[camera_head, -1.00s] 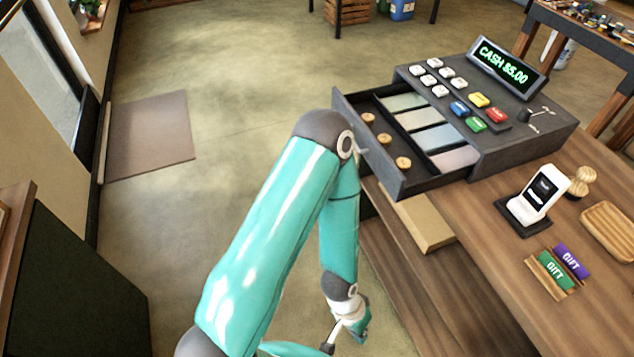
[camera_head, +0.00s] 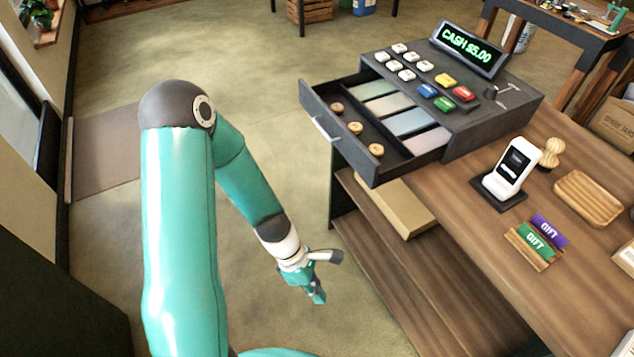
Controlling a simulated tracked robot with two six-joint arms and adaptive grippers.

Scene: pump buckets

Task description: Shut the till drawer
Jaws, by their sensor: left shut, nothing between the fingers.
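The till (camera_head: 455,75) stands on the wooden counter, its display reading CASH $5.00. Its drawer (camera_head: 372,165) is pulled out to the left, past the counter's edge. Coins and several pale notes lie in the drawer's compartments. A silver handle (camera_head: 324,129) is on the drawer's left front. My left gripper (camera_head: 318,295) is shut and empty, pointing down over the floor, below and left of the drawer and apart from it. My right gripper does not show.
On the counter (camera_head: 470,225) are a card reader (camera_head: 512,168), a wooden stamp, a wooden tray (camera_head: 589,198) and gift cards (camera_head: 537,240). A cardboard box (camera_head: 405,212) lies on the shelf below the drawer. The floor left of the drawer is clear.

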